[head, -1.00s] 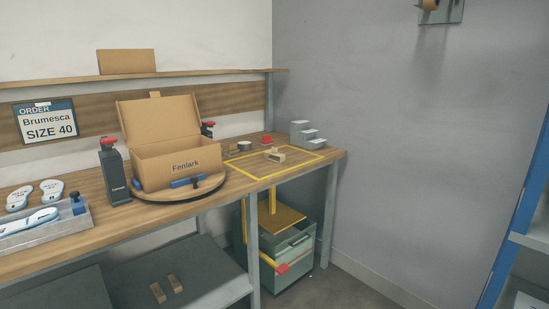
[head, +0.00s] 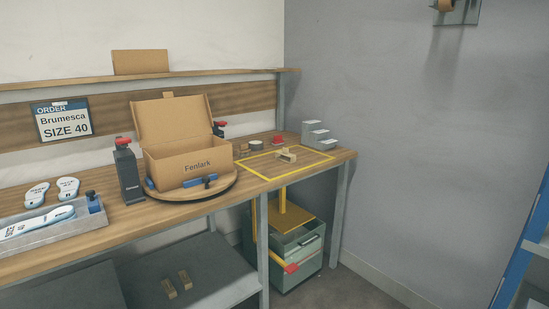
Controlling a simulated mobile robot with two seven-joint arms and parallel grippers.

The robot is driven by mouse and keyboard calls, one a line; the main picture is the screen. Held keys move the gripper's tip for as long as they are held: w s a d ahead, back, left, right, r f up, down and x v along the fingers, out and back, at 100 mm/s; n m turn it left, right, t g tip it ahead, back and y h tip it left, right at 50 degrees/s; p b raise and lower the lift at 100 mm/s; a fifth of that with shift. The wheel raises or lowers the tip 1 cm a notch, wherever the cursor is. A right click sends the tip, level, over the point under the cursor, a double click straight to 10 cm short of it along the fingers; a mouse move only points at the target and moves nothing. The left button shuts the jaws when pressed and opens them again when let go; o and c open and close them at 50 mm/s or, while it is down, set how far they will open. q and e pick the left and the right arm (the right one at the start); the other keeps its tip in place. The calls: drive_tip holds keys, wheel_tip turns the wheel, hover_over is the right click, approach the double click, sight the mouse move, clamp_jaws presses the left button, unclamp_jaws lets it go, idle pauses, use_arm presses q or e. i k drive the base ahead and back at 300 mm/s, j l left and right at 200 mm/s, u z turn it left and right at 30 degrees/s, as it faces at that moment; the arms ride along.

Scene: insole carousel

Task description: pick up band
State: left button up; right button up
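A small beige piece (head: 287,155), which looks like an open band or sleeve, lies inside the yellow outlined square (head: 262,178) at the right end of the workbench. It is too small to tell for certain that it is the band. A brown roll-like ring (head: 256,145) sits just behind the square's left part. Neither of my grippers shows in the head view.
An open "Fenlark" box (head: 188,168) stands on a round turntable (head: 222,188) beside a dark post (head: 129,172). A grey tray (head: 62,226) with an insole is at left. A grey stepped block (head: 318,134) stands at the back right. A drawer cabinet (head: 302,258) is below.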

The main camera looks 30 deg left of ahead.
sight(285, 152)
drive_tip(key=i+j+u, duration=0.15)
drive_tip(key=i+u, duration=0.55)
drive_tip(key=u, duration=0.2)
drive_tip(key=i+u, duration=0.45)
drive_tip(key=k, duration=0.1)
